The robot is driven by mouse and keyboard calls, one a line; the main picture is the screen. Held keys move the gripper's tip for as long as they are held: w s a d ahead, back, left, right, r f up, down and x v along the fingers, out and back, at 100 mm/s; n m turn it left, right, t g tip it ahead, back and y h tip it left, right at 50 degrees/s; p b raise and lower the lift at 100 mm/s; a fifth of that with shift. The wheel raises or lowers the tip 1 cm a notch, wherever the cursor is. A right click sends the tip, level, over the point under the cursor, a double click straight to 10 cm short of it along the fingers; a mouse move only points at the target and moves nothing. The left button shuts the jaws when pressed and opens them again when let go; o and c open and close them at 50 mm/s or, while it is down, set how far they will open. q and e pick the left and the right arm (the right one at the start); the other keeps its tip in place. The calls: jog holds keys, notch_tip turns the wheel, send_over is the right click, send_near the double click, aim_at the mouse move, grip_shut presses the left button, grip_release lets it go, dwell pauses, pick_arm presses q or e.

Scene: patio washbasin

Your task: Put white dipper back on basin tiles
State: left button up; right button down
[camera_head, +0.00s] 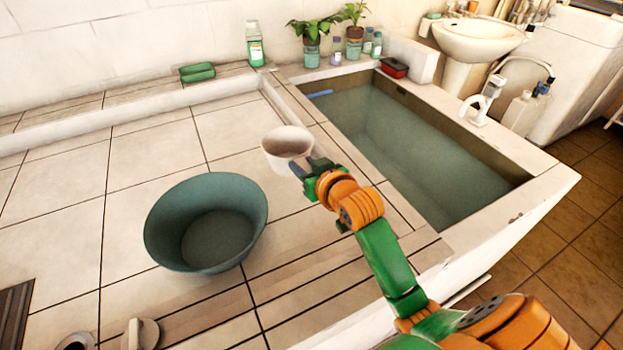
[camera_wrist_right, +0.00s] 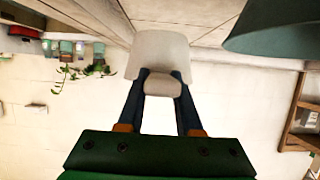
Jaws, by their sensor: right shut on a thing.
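The white dipper (camera_head: 286,146) is a small round cup, seen in the head view above or at the basin tiles (camera_head: 160,150). My right gripper (camera_head: 308,167) is shut on the dipper's near side. In the right wrist view the dipper (camera_wrist_right: 158,52) sits between the tips of my gripper's two dark fingers (camera_wrist_right: 159,80). I cannot tell whether its bottom touches the tiles. My left gripper is not in view.
A teal bowl (camera_head: 205,222) stands on the tiles left of my right gripper. The water-filled basin (camera_head: 400,150) lies to the right. A green soap dish (camera_head: 197,72), a bottle (camera_head: 254,45) and potted plants (camera_head: 312,42) line the back. Tiles behind the bowl are clear.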

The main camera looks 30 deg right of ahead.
jog(key=shift+w+d+f+b, duration=0.35)
jog(key=shift+w+d+f, duration=0.35)
jog(key=shift+f, duration=0.85)
jog(key=shift+w+d+f+b, duration=0.3)
jog(key=shift+w+d+f, duration=0.35)
jog(key=shift+f, duration=0.9)
jog(key=shift+w+d+f+b, duration=0.35)
jog(key=shift+w+d+f, duration=0.35)
jog(key=shift+f, duration=0.85)
jog(key=shift+f, duration=0.15)
jog(key=c, duration=0.6)
grip_release()
jog(key=shift+s, duration=0.1)
